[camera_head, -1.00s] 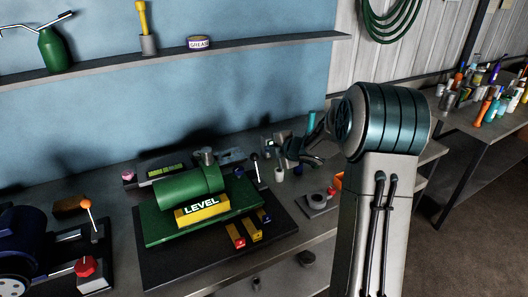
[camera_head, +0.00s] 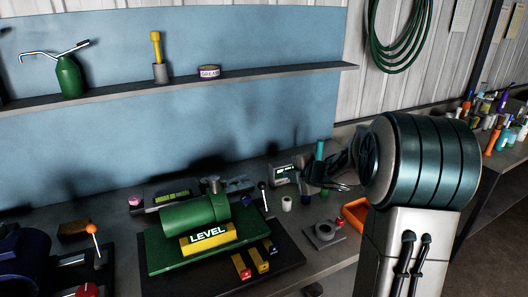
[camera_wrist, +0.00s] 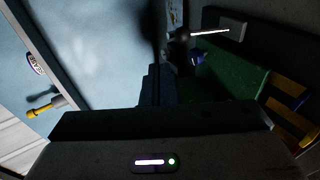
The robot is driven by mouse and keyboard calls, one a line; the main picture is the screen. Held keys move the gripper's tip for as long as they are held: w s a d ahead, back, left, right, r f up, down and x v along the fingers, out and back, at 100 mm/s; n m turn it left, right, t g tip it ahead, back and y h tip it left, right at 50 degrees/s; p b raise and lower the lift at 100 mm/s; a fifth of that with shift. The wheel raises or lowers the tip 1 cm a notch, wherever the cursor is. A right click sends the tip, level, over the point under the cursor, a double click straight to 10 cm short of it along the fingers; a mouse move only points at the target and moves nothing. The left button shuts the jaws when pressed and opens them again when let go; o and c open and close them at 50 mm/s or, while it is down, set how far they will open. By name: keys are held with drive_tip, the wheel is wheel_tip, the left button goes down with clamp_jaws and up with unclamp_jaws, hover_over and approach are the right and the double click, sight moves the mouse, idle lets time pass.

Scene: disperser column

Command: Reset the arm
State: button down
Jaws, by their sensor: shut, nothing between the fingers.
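My arm stands at the right of the head view, with its large dark teal joint nearest the camera. My gripper (camera_wrist: 156,82) shows dark in the wrist view, its fingers together with nothing between them. In the head view the gripper (camera_head: 338,178) is partly hidden behind the arm joint, above the right part of the bench. It is apart from the green machine with the yellow LEVEL block (camera_head: 208,238).
A shelf (camera_head: 215,78) carries a green oil can (camera_head: 70,77) and a grease tin (camera_head: 208,72). Another cluttered table stands right.

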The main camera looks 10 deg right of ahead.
drive_tip(key=s+d+r+m+g+h, duration=0.1)
drive_tip(key=s+r+m+h, duration=0.25)
drive_tip(key=s+m, duration=0.35)
drive_tip(key=s+r+m+g+h, duration=0.1)
drive_tip(key=s+r+m+h, duration=0.25)
drive_tip(key=s+m, duration=0.3)
drive_tip(key=s+a+f+m+g, duration=0.2)
drive_tip(key=s, duration=0.5)
drive_tip(key=s+a+f+m+g+y, duration=0.1)
drive_tip(key=s+a+f+m, duration=0.1)
drive_tip(key=s, duration=0.5)
drive_tip(key=s+a+f+m+g+y+b, duration=0.1)
drive_tip(key=s+a+f+m+g, duration=0.1)
drive_tip(key=s+a+m, duration=0.2)
drive_tip(key=s, duration=0.3)
drive_tip(key=shift+a+f+g, duration=0.2)
drive_tip(key=shift+a+g, duration=0.05)
drive_tip(key=shift+g, duration=0.05)
